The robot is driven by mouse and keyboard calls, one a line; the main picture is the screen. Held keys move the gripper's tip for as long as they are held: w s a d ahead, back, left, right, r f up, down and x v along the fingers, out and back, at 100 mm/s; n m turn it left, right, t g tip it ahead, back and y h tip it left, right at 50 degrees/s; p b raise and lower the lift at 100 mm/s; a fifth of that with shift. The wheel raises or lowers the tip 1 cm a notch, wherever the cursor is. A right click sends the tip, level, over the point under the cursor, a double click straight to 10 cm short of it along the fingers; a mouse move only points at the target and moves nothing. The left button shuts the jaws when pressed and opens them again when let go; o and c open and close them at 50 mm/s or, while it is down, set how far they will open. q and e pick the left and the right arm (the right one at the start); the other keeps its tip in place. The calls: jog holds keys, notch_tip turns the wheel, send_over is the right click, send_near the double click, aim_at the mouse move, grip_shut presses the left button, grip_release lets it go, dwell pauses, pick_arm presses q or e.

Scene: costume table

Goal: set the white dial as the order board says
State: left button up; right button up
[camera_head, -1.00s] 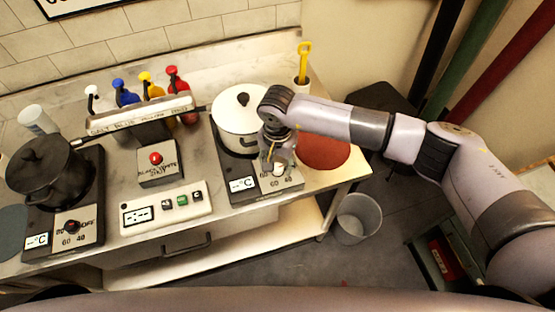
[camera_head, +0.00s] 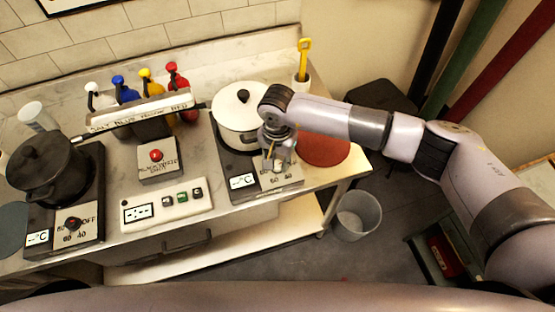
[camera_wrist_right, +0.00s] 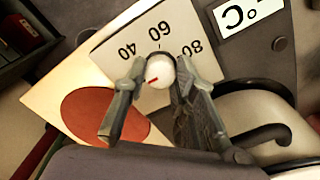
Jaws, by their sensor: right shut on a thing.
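The white dial (camera_wrist_right: 160,72) sits on the front panel of the right hot plate (camera_head: 240,160). In the right wrist view the numbers 40, 60 and 80 lie along its far side, upside down. A short red mark on the dial points to the lower left, away from the numbers. My right gripper (camera_wrist_right: 150,80) is shut on the dial, one finger on each side. In the head view the right gripper (camera_head: 278,162) largely hides the dial. A black-framed board (camera_head: 85,4) on the wall is cut off, its writing out of view. My left gripper is not in view.
A white pot (camera_head: 240,112) stands on the right hot plate, close behind my gripper. A red round mat (camera_head: 323,150) lies to the right. A black pot (camera_head: 45,165) stands on the left hot plate. Several coloured bottles (camera_head: 150,85) stand behind a labelled rack (camera_head: 140,112).

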grip_shut()
jog(key=shift+f+m+b, duration=0.2)
jog(key=shift+m+b, duration=0.3)
jog(key=shift+b, duration=0.45)
jog(key=m+b, duration=0.7)
jog(key=b, duration=0.2)
jog(key=shift+f+m+b, duration=0.15)
jog(key=shift+m+b, duration=0.25)
jog(key=m+b, duration=0.9)
jog(key=shift+b, duration=0.35)
jog(key=m+b, duration=0.2)
jog(key=m, duration=0.1)
jog(key=shift+b, duration=0.4)
jog(key=shift+r+m+b, duration=0.15)
jog(key=shift+m+b, duration=0.3)
jog(key=shift+m, duration=0.3)
jog(key=shift+r+m+b, duration=0.15)
jog(key=shift+m+b, duration=0.3)
jog(key=shift+m, duration=0.3)
jog(key=o, duration=1)
grip_release()
